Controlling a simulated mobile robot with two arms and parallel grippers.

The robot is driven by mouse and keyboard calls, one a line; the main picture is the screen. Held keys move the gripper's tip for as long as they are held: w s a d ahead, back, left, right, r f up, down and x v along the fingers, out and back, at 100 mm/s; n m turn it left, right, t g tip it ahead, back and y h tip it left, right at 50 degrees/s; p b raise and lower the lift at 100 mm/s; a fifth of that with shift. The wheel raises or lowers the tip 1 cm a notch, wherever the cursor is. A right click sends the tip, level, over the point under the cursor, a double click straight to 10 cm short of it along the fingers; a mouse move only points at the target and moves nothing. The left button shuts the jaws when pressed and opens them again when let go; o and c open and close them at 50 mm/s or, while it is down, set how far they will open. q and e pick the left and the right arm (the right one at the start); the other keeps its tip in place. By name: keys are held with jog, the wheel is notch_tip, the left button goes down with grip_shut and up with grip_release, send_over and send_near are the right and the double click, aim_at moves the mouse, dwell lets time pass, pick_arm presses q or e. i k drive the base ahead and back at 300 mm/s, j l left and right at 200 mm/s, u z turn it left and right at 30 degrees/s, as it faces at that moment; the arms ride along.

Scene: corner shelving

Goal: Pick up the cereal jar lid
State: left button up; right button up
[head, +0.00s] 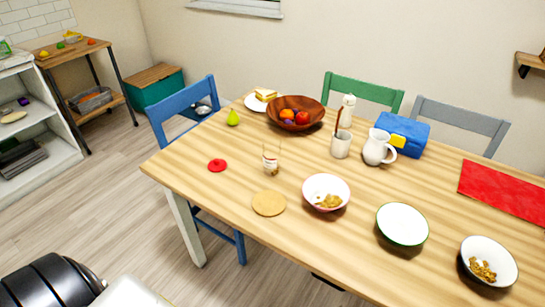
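A flat tan disc (268,203) lies in front of the jar. Nothing touches the red piece. Neither of my grippers is in view.
Bowls with cereal (326,192) (489,261) and an empty bowl (402,225) stand to the right. A fruit bowl (296,112), pear (233,118), white pitcher (378,148) and blue box (402,132) stand farther back. A blue chair (185,101) stands at the table's left end.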

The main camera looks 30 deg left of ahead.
aim_at(217, 165)
jog(key=u, duration=1.4)
jog(key=i+l+z, duration=0.1)
jog(key=z, duration=0.25)
jog(key=i+z, duration=0.35)
jog(key=k+l, duration=0.05)
jog(key=k, duration=0.05)
